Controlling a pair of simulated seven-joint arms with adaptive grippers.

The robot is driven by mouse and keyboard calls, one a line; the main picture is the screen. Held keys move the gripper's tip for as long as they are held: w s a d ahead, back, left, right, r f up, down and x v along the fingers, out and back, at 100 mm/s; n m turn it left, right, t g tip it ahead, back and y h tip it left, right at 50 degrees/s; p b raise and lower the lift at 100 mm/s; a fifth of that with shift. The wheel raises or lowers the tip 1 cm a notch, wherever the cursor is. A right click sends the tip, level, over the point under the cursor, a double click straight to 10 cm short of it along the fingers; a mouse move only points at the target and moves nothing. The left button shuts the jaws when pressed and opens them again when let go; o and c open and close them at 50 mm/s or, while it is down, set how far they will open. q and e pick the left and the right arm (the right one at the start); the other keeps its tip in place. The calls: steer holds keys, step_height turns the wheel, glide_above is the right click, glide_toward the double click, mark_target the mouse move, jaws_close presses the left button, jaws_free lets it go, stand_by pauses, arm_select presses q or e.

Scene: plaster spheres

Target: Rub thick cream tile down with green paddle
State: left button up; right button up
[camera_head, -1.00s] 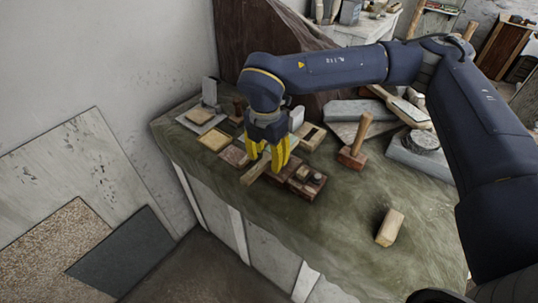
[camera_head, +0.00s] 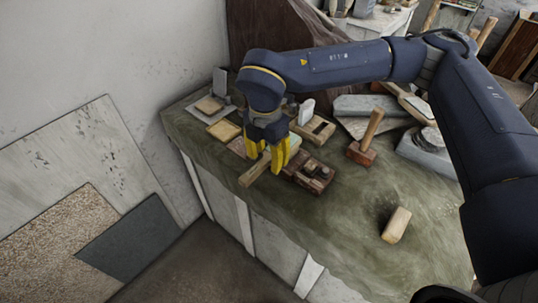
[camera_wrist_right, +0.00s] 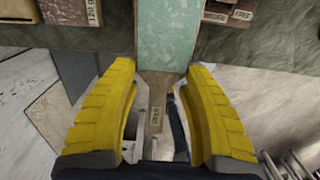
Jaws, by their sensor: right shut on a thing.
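My right gripper (camera_head: 266,163) has yellow fingers and is shut on the wooden handle of the green paddle. The handle end (camera_head: 254,172) sticks out toward the bench's front edge. In the right wrist view, the paddle's pale green face (camera_wrist_right: 167,32) points away from the fingers (camera_wrist_right: 160,78), with the labelled handle between them. Two cream tiles lie left of the gripper in the head view: one (camera_head: 224,130) near the front edge, another (camera_head: 209,104) farther back on a grey slab. I cannot tell which is thick. My left gripper is not in view.
A dark wooden plane (camera_head: 315,177) lies close right of the gripper. A mallet (camera_head: 364,150) stands farther right, and a cream-topped wooden block (camera_head: 397,225) lies at the front right. Labelled brown blocks (camera_wrist_right: 72,12) flank the paddle. The front right bench top is mostly clear.

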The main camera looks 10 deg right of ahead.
steer(key=shift+r, duration=0.1)
steer(key=shift+w+d+r, duration=0.65)
steer(key=shift+w+d, duration=0.05)
steer(key=shift+d, duration=0.15)
steer(key=shift+r, duration=0.15)
steer(key=shift+r, duration=1.1)
steer(key=shift+r, duration=2)
